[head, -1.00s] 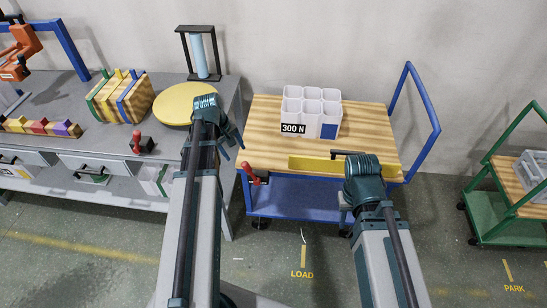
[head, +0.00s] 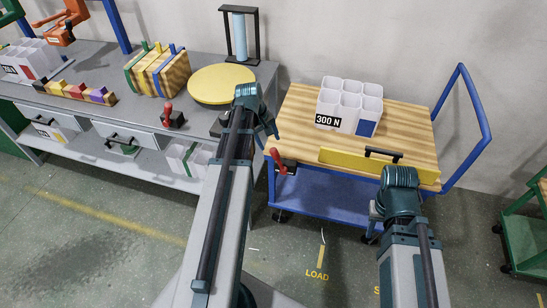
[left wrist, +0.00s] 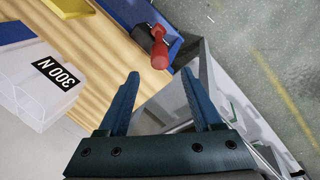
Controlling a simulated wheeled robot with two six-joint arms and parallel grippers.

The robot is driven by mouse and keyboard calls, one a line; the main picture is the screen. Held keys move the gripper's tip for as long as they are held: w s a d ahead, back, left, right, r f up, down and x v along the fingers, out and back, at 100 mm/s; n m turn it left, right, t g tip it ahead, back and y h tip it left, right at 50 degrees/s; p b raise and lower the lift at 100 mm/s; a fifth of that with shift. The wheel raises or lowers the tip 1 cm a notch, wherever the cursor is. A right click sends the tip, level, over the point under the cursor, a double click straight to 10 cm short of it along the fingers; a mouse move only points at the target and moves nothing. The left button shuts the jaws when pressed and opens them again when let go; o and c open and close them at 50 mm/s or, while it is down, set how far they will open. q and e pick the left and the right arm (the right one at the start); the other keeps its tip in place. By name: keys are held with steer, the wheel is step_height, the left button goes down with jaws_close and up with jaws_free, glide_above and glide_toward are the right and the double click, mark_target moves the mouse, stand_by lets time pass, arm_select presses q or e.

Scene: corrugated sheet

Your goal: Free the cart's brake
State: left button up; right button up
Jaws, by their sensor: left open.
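The cart (head: 432,133) has a wooden top and a blue frame. Its brake is a red lever (head: 278,162) on a dark mount at the top's front left corner. In the left wrist view the red lever (left wrist: 159,56) shows just beyond my fingertips, apart from them. My left gripper (head: 268,130) is open and empty, near the cart's left edge and a little behind the lever in the head view; its spread fingers show in the left wrist view (left wrist: 160,76). My right gripper (head: 374,220) is by the cart's front side; its jaws are not clear.
A white bin block (head: 330,104) marked 300 N and a yellow bar (head: 350,162) with a black handle are on the cart. At left a grey bench (head: 110,65) holds a round yellow plate (head: 221,82) and another red lever (head: 168,113). A green cart (head: 525,235) stands at right.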

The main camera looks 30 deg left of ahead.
mark_target(273, 149)
arm_select(q)
steer(key=b+x, duration=0.6)
steer(key=x, duration=0.1)
steer(key=shift+w+d+f, duration=0.1)
steer(key=shift+f, duration=0.25)
jaws_close()
stand_by(1.1)
